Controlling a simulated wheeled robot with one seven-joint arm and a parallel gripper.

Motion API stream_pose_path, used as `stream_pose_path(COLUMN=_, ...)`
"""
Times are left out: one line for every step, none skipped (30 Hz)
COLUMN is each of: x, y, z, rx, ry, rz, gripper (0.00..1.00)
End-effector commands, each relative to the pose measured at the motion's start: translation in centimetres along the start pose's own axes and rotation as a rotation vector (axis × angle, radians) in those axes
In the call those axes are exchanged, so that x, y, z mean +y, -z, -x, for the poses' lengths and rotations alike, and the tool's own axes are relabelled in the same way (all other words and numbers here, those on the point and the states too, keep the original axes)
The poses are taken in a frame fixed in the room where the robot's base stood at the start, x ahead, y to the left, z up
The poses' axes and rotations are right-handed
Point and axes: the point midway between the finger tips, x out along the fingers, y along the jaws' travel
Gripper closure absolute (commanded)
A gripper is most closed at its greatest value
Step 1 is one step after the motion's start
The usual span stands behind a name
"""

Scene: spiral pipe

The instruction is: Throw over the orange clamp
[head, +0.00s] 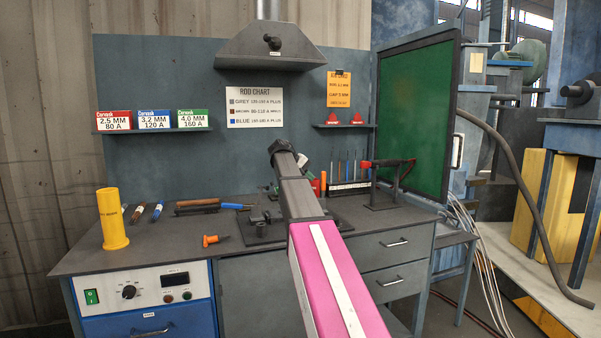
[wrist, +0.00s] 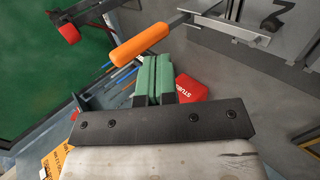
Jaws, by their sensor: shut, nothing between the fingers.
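In the wrist view the orange clamp handle (wrist: 140,45) lies just beyond my fingertips, a thick orange grip tilted on a metal lever. The lever runs up and right to a metal bar (wrist: 235,33). My gripper (wrist: 155,63) has green fingers pressed together with nothing held. I cannot tell whether they touch the handle.
A red box (wrist: 198,88) marked with letters stands by my fingers. A yellow cylinder (head: 113,220) stands at the bench's left. A red-handled tool on a stand (head: 390,165) and a green screen (head: 415,110) are to the right. Bare bench top (head: 170,250) shows front left.

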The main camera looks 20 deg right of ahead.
Motion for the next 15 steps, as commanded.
stream_pose_path(x=0.7, y=0.0, z=-0.6, rx=-0.001, ry=0.0, rz=-0.002, gripper=1.0)
stream_pose_path(x=0.9, y=0.0, z=-0.9, rx=0.0, ry=-0.001, rz=-0.001, gripper=1.0)
stream_pose_path(x=1.2, y=0.1, z=-1.2, rx=0.0, ry=-0.001, rz=-0.001, gripper=1.0)
stream_pose_path(x=1.4, y=0.1, z=-1.4, rx=0.0, ry=-0.001, rz=-0.001, gripper=1.0)
stream_pose_path(x=1.5, y=0.1, z=-1.5, rx=0.0, ry=-0.001, rz=-0.001, gripper=1.0)
stream_pose_path(x=1.7, y=0.0, z=-1.7, rx=0.0, ry=-0.001, rz=-0.001, gripper=1.0)
stream_pose_path(x=1.8, y=0.0, z=-1.8, rx=0.0, ry=-0.001, rz=-0.001, gripper=1.0)
stream_pose_path(x=1.9, y=0.0, z=-1.9, rx=0.0, ry=-0.001, rz=-0.001, gripper=1.0)
stream_pose_path(x=2.0, y=0.0, z=-2.0, rx=0.0, ry=-0.001, rz=-0.001, gripper=1.0)
stream_pose_path(x=2.0, y=0.0, z=-2.1, rx=0.0, ry=-0.001, rz=-0.001, gripper=1.0)
stream_pose_path(x=2.0, y=0.0, z=-2.1, rx=0.0, ry=-0.001, rz=-0.001, gripper=1.0)
stream_pose_path(x=2.1, y=0.0, z=-2.1, rx=0.0, ry=-0.001, rz=-0.001, gripper=1.0)
stream_pose_path(x=2.1, y=0.0, z=-2.1, rx=0.0, ry=-0.001, rz=-0.001, gripper=1.0)
stream_pose_path(x=2.1, y=0.0, z=-2.1, rx=0.0, ry=-0.001, rz=-0.001, gripper=1.0)
stream_pose_path(x=2.1, y=0.0, z=-2.1, rx=0.0, ry=-0.001, rz=-0.001, gripper=1.0)
